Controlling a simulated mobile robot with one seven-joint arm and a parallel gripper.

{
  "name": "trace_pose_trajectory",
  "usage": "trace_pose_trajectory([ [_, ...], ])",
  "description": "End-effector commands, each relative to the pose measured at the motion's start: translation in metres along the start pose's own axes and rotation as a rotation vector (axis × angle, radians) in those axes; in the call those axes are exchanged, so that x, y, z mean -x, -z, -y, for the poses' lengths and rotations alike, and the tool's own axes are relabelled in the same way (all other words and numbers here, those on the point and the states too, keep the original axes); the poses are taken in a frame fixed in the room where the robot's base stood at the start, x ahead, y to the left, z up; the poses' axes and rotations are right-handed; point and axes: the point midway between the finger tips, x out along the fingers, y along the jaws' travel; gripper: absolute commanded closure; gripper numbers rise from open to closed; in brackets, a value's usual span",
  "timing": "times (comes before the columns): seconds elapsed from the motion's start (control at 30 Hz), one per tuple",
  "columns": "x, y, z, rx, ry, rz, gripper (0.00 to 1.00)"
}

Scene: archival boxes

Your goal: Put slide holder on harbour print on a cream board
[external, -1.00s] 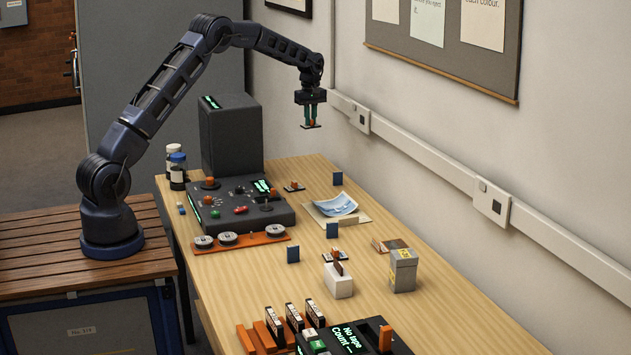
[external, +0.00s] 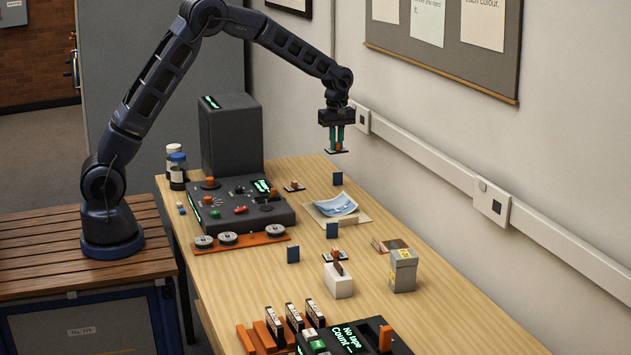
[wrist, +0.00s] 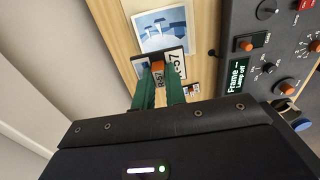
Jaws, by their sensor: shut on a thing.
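My gripper (external: 337,135) hangs in the air above the back part of the bench. It is shut on a slide holder (external: 337,150), a small dark plate with a white label and an orange knob. In the wrist view the green fingers (wrist: 161,88) pinch the knob of the holder (wrist: 172,58). The harbour print (external: 337,205), a curled blue picture, lies on a cream board (external: 359,217) on the bench, below and in front of the gripper. In the wrist view the print (wrist: 162,30) shows beyond the holder, which covers part of its near side.
Small blue upright cards (external: 337,179) (external: 332,230) stand near the board. A dark control console (external: 240,205) is to its left. A grey-yellow box (external: 403,270) and white block (external: 338,280) stand nearer the front.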

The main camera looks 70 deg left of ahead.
Motion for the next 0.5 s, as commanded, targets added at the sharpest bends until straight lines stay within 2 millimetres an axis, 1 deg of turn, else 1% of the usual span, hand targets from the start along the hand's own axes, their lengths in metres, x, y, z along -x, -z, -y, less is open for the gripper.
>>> trace_pose_trajectory([
  [0.03,0.0,-0.009,0.003,-0.004,0.0,0.0,1.0],
  [0.1,0.0,-0.015,0.006,-0.006,0.0,0.0,1.0],
  [0.17,-0.003,-0.018,0.008,-0.006,0.0,0.001,1.0],
  [0.27,-0.013,-0.02,0.009,-0.006,0.002,0.001,1.0],
  [0.37,-0.032,-0.02,0.009,-0.005,0.003,0.001,1.0],
  [0.5,-0.063,-0.02,0.009,-0.006,0.002,0.001,1.0],
])
